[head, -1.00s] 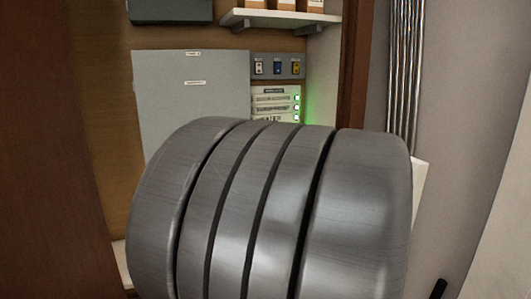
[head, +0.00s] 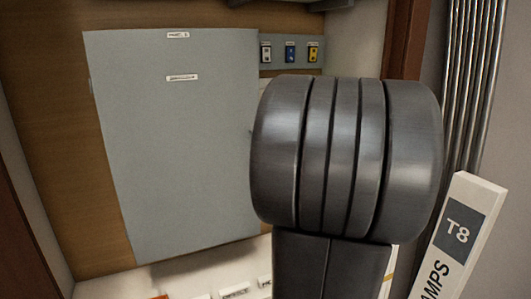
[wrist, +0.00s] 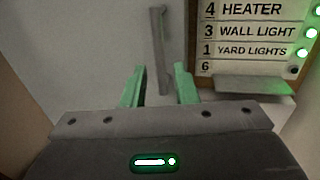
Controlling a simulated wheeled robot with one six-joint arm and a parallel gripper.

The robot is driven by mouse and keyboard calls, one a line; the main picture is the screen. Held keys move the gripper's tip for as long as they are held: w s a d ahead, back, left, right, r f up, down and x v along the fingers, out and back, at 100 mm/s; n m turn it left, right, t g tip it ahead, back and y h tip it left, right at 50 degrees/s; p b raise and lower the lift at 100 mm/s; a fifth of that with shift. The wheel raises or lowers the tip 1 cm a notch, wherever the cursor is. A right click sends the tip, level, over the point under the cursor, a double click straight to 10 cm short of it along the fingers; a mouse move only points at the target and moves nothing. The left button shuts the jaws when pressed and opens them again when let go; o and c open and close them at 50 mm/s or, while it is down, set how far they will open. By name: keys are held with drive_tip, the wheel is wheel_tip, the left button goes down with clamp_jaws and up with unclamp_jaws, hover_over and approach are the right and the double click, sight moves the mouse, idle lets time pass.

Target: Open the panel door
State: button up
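The panel door (head: 180,150) is a flat grey sheet with two small white labels, on a wooden backboard in the head view. It looks closed. It also fills the left of the wrist view (wrist: 90,45). A grey vertical handle (wrist: 158,45) stands on it near its right edge. My gripper (wrist: 160,80) has two green fingers, spread apart and pointing at the door. The handle's lower end shows between the fingertips; I cannot tell whether they touch it. In the head view my arm hides the gripper and the handle's area.
A breaker list (wrist: 245,40) with green lights is right of the door. Blue, yellow and dark switches (head: 290,51) sit at the upper right. White labelled items (head: 235,291) lie below the door.

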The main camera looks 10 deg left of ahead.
drive_tip(key=x, duration=0.5)
drive_tip(key=shift+p, duration=0.3)
clamp_jaws()
